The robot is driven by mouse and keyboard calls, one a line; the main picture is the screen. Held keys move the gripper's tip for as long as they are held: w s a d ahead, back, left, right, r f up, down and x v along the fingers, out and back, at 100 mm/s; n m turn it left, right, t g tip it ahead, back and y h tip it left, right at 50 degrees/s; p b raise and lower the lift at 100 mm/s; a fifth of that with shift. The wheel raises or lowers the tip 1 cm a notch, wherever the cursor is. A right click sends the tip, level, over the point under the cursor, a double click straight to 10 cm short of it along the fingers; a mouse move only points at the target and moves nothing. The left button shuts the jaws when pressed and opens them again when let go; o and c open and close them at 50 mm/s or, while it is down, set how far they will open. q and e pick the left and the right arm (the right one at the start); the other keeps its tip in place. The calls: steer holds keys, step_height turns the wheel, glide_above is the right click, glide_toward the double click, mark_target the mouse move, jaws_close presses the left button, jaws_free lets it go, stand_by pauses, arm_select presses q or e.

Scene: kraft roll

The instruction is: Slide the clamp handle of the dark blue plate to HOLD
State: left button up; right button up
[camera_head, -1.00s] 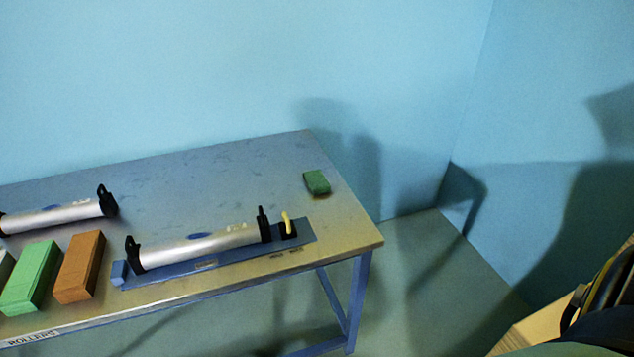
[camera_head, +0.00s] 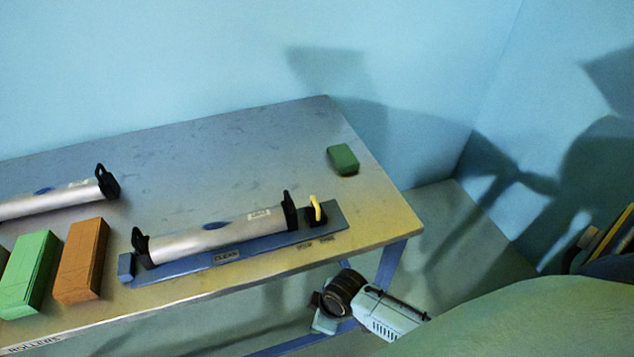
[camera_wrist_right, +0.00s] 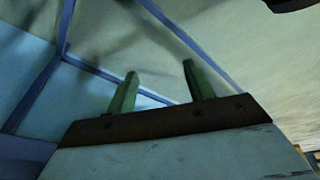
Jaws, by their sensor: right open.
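The dark blue plate (camera_head: 275,242) lies along the front edge of the table in the head view, with a CLEAN label on its front. A silver roller (camera_head: 215,236) rests on it between two black end brackets. The yellow clamp handle (camera_head: 316,208) stands upright on a black block near the plate's right end. Small markings sit on the table edge below it, too small to read surely. My right gripper (camera_head: 325,312) is below and in front of the table edge, apart from the handle. In the right wrist view its two green fingers (camera_wrist_right: 157,90) are apart and empty. My left gripper is not seen.
A green block (camera_head: 343,159) lies at the table's back right. A second silver roller (camera_head: 55,200), an orange block (camera_head: 82,260) and a light green block (camera_head: 29,272) are on the left. The blue table leg (camera_head: 390,265) is close to my right gripper.

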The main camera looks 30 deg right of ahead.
steer(key=w+a+r+n+y+b, duration=0.1)
steer(key=a+r+n, duration=0.15)
steer(key=r, duration=0.45)
steer(key=w+a+r+n, duration=0.2)
steer(key=r+n, duration=0.1)
steer(key=r, duration=0.4)
step_height(320, 180, up, 16)
steer(key=n+g+h, duration=0.3)
steer(key=n, duration=1.5)
glide_above(318, 208)
steer(key=shift+m, duration=0.25)
step_height(318, 208, down, 11)
steer(key=b, duration=0.2)
steer(key=shift+b, duration=0.35)
steer(key=shift+f, duration=0.55)
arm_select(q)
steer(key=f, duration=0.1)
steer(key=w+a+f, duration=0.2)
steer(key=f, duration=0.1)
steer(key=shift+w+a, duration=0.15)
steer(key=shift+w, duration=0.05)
